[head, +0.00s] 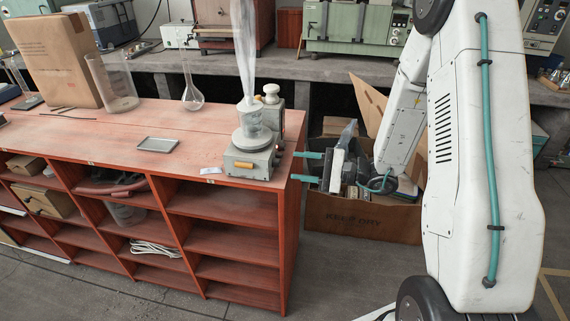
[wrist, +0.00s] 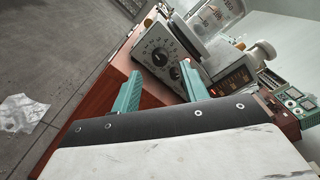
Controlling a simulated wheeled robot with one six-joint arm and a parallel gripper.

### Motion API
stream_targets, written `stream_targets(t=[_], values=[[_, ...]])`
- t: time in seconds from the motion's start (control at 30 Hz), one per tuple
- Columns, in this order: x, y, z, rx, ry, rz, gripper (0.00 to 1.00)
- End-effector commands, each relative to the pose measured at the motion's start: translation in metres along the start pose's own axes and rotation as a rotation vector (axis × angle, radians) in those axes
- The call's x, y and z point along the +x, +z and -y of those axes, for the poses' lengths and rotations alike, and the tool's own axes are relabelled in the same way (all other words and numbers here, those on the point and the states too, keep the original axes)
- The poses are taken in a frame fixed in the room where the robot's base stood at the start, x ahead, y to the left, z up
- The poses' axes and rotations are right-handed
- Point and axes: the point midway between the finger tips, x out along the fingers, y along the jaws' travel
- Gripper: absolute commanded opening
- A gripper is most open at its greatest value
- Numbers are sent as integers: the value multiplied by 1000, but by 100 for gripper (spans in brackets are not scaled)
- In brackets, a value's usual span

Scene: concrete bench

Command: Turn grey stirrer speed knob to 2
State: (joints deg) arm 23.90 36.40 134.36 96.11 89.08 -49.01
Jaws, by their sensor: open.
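The grey stirrer (head: 248,163) stands at the right end of the red bench, with a steaming glass beaker (head: 252,122) on top. In the wrist view its tilted grey front panel (wrist: 150,38) shows a dial knob (wrist: 160,56) ringed by scale marks and a smaller dark knob (wrist: 175,72) beside it.
The red shelf bench (head: 110,130) carries a cardboard box (head: 55,58), glass cylinder (head: 112,85), flask (head: 192,95) and metal tray (head: 157,145). A full cardboard carton (head: 355,220) stands on the floor beneath my gripper. Another bench with instruments (head: 345,68) runs behind.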

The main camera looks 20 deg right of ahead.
Motion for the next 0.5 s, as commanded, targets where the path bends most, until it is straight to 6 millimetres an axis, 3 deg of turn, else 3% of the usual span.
stream_targets(t=[0.2, 0.5], values=[[35, 1, 0, 1, 3, 3, 44], [49, 0, 0, 2, 2, 0, 44]])
